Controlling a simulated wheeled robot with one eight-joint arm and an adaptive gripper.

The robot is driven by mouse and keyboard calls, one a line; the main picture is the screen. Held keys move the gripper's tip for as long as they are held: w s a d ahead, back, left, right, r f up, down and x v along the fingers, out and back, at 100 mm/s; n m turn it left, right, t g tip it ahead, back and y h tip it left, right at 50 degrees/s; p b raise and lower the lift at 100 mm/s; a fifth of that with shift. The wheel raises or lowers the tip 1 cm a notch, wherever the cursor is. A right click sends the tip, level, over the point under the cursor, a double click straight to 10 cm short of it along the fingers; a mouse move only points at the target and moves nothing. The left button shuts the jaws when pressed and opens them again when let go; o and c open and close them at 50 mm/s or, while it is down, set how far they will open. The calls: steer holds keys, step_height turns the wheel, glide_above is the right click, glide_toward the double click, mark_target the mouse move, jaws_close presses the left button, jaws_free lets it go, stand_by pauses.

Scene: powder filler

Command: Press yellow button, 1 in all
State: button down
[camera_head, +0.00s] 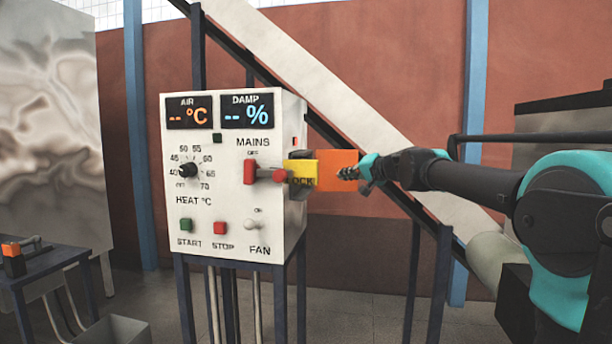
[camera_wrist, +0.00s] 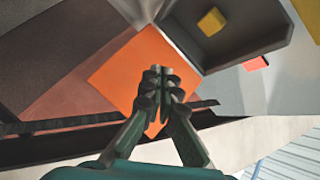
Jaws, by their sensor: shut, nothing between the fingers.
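A yellow square button (camera_wrist: 211,21) shows inside a dark grey open-fronted box (camera_wrist: 255,25) at the top of the wrist view. In the head view a yellow piece marked LOCK (camera_head: 301,173) sits at the right side of the white control panel (camera_head: 220,205); I cannot tell whether it is the same thing. My gripper (camera_head: 347,173) is shut and empty, to the right of the yellow piece with a visible gap. Its fingertips (camera_wrist: 155,72) lie over an orange plate in the wrist view, below and left of the yellow button, apart from it.
The orange plate (camera_head: 337,183) is behind my gripper. The panel carries a red MAINS switch (camera_head: 250,172), a heat dial (camera_head: 188,170), a green START button (camera_head: 186,225) and a red STOP button (camera_head: 220,228). A pale sloping beam (camera_head: 330,90) and blue posts stand behind.

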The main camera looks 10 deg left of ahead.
steer(key=a, duration=0.8)
steer(key=shift+w+a, duration=0.15)
steer(key=shift+a, duration=0.2)
steer(key=shift+a, duration=0.1)
stand_by(1.2)
steer(key=shift+a, duration=0.35)
steer(key=shift+a, duration=0.8)
stand_by(1.3)
steer(key=shift+d, duration=1)
